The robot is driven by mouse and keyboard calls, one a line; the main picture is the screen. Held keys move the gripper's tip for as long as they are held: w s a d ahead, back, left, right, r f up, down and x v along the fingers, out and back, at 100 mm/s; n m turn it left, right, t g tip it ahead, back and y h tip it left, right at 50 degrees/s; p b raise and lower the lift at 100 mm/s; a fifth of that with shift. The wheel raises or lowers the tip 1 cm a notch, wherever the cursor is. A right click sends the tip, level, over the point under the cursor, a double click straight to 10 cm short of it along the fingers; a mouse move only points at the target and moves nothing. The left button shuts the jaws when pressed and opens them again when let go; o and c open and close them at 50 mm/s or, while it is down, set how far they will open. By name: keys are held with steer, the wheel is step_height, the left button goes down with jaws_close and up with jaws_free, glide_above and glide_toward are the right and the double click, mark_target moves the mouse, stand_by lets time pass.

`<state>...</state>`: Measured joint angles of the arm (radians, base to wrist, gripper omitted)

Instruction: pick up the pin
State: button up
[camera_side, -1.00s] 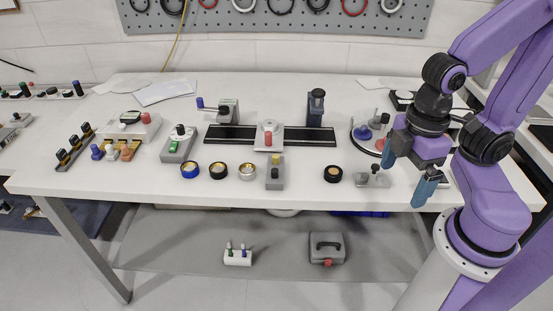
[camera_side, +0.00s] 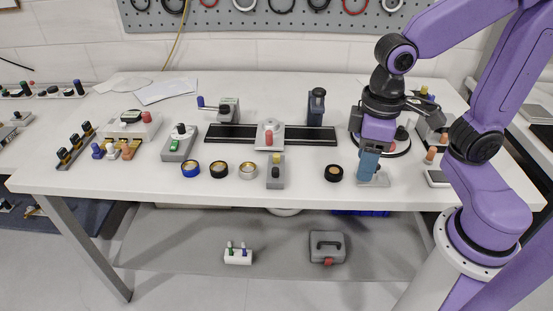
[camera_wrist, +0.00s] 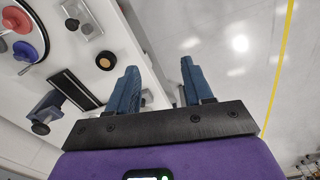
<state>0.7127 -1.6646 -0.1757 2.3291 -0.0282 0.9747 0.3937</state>
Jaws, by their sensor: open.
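My gripper (camera_side: 368,172) is open and empty; its blue fingers also show in the wrist view (camera_wrist: 160,70), apart with nothing between them. In the side view the fingers overlap a small grey plate (camera_side: 378,183) near the table's front edge and hide most of it. In the wrist view a small grey plate (camera_wrist: 90,13) with a dark knob (camera_wrist: 72,24) and a small upright post (camera_wrist: 87,28) lies left of and beyond the fingers. I cannot tell for certain whether this post is the pin. No contact with the fingers shows.
A black round piece with a tan top (camera_side: 334,173) stands left of my gripper. A round base with coloured knobs (camera_side: 396,148) is behind it. A black rail with a sliding block (camera_side: 230,133) lies further left. The table's front edge (camera_side: 300,202) is close.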

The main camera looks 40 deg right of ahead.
steer(key=w+a+r+m+h, duration=0.15)
steer(key=w+a+m, duration=0.25)
steer(key=w+m, duration=1)
steer(key=m, duration=1.1)
glide_toward(276, 155)
step_height(276, 155, down, 4)
steer(key=shift+r, duration=0.15)
steer(key=shift+d+f, duration=0.2)
steer(key=shift+f, duration=0.65)
steer(key=shift+d+f, duration=0.2)
steer(key=shift+f, duration=0.7)
steer(key=shift+d+f, duration=0.2)
steer(key=shift+f, duration=0.65)
steer(key=shift+w, duration=0.1)
jaws_close()
